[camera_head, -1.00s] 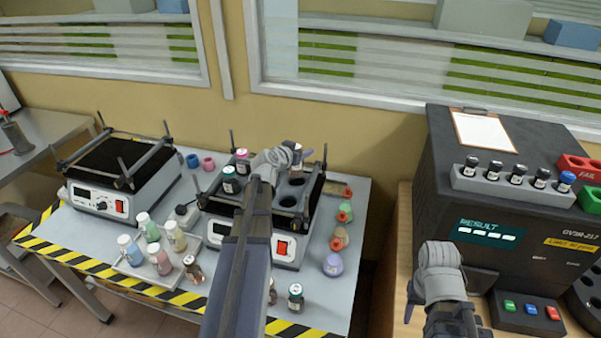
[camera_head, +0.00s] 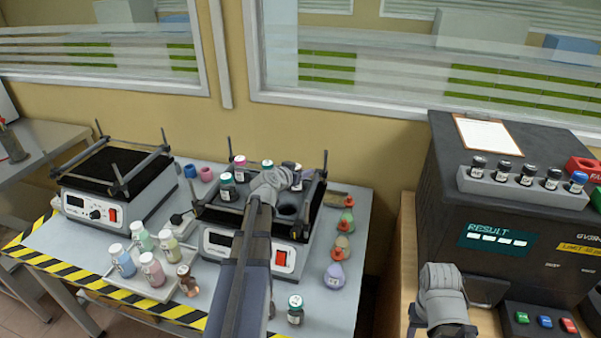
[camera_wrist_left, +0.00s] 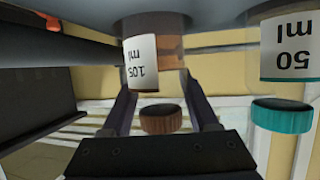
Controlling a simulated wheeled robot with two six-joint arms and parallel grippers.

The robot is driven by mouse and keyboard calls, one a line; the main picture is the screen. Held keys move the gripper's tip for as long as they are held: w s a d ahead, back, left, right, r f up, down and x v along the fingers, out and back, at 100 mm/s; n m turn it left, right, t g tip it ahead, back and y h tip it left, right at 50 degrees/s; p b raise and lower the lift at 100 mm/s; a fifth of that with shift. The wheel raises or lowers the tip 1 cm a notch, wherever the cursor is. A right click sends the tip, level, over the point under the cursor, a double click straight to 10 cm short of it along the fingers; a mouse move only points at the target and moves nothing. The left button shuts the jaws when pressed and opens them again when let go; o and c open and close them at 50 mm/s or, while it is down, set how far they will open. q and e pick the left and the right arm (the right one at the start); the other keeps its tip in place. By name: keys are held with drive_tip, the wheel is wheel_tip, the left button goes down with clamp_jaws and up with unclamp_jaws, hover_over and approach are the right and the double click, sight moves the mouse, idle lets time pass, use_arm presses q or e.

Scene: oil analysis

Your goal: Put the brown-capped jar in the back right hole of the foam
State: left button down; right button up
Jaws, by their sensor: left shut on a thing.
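The brown-capped jar (camera_wrist_left: 157,118) is between my left gripper's fingers (camera_wrist_left: 160,112) in the left wrist view, shown upside down with a "105 ml" label and amber contents. Its bottom meets a dark surface at the top of that view; I cannot tell how deep it sits. In the head view my left gripper (camera_head: 296,178) is over the right part of the dark foam (camera_head: 258,217) on the right shaker, and largely hides the jar. An empty hole (camera_head: 287,212) shows in front of the gripper. My right gripper's fingers are not clear at the bottom right.
A teal-capped 50 ml jar (camera_wrist_left: 282,115) stands close beside the held jar. A green-capped jar (camera_head: 228,187) and a magenta-capped jar (camera_head: 239,166) stand at the foam's left. Upright posts (camera_head: 325,163) and bars frame the shaker. Several bottles stand in front and to the right.

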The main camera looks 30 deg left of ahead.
use_arm(q)
drive_tip(key=shift+f, duration=0.25)
use_arm(e)
drive_tip(key=shift+f, duration=0.2)
use_arm(q)
drive_tip(key=shift+c, duration=0.8)
unclamp_jaws()
drive_tip(key=shift+r, duration=0.1)
use_arm(e)
drive_tip(key=shift+r, duration=0.1)
use_arm(q)
drive_tip(key=shift+r, duration=0.15)
use_arm(e)
drive_tip(key=shift+r, duration=0.1)
use_arm(q)
drive_tip(key=p+v, duration=0.4)
drive_tip(key=v, duration=0.8)
drive_tip(key=shift+p, duration=0.35)
use_arm(e)
wheel_tip(320, 180, up, 5)
drive_tip(key=shift+f, duration=0.2)
